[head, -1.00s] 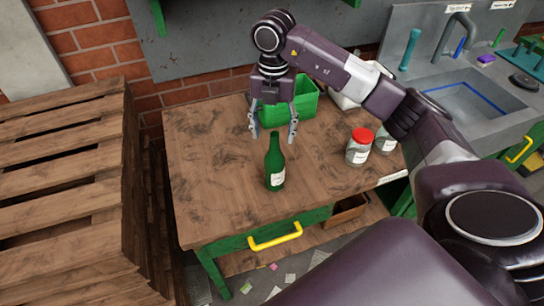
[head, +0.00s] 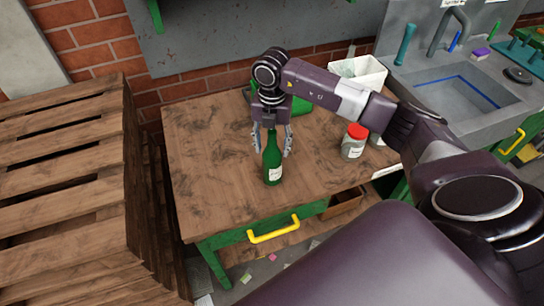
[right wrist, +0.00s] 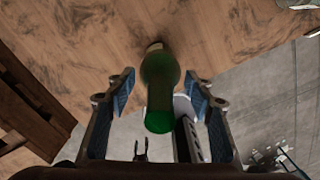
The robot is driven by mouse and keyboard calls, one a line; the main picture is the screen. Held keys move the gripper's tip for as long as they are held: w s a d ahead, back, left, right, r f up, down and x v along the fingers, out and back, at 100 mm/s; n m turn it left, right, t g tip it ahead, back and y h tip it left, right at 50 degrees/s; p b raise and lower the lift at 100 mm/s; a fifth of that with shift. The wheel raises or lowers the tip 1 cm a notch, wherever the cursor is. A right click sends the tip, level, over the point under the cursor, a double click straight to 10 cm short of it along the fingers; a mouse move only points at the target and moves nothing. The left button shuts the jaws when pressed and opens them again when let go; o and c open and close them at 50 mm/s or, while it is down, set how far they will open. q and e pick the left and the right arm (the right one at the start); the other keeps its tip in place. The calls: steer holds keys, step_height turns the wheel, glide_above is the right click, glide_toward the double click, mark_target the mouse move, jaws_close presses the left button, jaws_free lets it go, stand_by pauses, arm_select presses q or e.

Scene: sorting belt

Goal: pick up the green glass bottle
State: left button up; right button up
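The green glass bottle (head: 272,166) stands upright near the front of the wooden table (head: 215,190), with a pale label low on its side. My right gripper (head: 272,148) is over it from above, with one finger on each side of the bottle's upper part. In the right wrist view the bottle (right wrist: 160,85) shows between the two blue-padded fingers (right wrist: 163,98), with a visible gap on both sides, so the gripper is open. My left gripper is in neither view.
A jar with a red lid (head: 354,141) stands to the right of the bottle. A green bin (head: 296,103) and a white bin (head: 366,78) are behind. A wooden pallet stack (head: 60,170) is at the left, a sink (head: 462,102) at the right. The table's left part is clear.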

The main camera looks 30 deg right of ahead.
jaws_close()
steer(key=shift+r, duration=0.2)
